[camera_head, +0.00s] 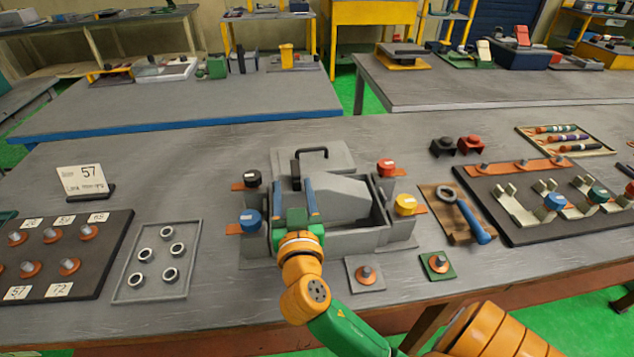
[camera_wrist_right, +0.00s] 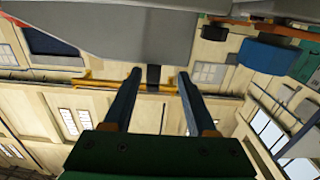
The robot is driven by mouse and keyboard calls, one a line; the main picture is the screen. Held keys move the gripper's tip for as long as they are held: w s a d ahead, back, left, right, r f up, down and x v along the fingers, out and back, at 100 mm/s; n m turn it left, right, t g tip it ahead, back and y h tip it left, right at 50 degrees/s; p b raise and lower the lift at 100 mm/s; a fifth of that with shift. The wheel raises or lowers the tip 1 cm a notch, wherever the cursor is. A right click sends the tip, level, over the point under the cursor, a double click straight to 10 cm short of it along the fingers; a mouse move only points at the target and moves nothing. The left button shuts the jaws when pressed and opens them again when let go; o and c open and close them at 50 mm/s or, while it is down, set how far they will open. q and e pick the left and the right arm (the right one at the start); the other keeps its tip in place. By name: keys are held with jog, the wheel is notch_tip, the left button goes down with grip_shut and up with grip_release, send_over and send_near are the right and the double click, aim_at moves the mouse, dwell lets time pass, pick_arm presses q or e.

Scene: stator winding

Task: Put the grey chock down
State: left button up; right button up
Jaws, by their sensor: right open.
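A grey box-like fixture (camera_head: 399,232) stands mid-table. In it sits a grey block with a sloping top (camera_head: 345,200), which looks like the grey chock. Behind it is a grey upright part with a black handle (camera_head: 313,151); I cannot tell whether they are one piece. My right gripper (camera_head: 308,182) reaches over the fixture's left half, its blue fingers apart. In the right wrist view, my gripper (camera_wrist_right: 157,72) is open; a grey surface (camera_wrist_right: 140,30) fills the top, with a small dark piece between the fingertips. Contact is unclear. My left gripper is out of view.
Blue (camera_head: 250,221), black (camera_head: 252,179), red (camera_head: 386,168) and yellow (camera_head: 405,205) knobs flank the fixture. A tray of rings (camera_head: 143,288) lies left; a blue-handled tool (camera_head: 475,223) lies on a board at right. Small plates (camera_head: 438,266) sit in front.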

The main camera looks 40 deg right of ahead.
aim_at(296, 170)
jog(key=shift+w+d+r+p, duration=0.15)
jog(key=shift+d+r+p, duration=0.1)
jog(key=shift+r+p, duration=0.35)
jog(key=shift+w+d+r+p, duration=0.1)
jog(key=shift+d+r+p, duration=0.1)
jog(key=shift+r+p, duration=0.4)
jog(key=w+d, duration=0.1)
jog(key=w+d+f, duration=0.1)
jog(key=shift+w+d, duration=0.15)
jog(key=shift+w, duration=0.25)
jog(key=shift+w+f, duration=0.15)
jog(key=c, duration=0.4)
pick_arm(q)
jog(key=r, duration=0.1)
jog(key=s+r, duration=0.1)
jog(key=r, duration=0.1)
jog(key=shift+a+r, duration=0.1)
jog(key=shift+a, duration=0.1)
pick_arm(e)
jog(key=shift+s, duration=0.2)
grip_shut()
jog(key=shift+r, duration=0.2)
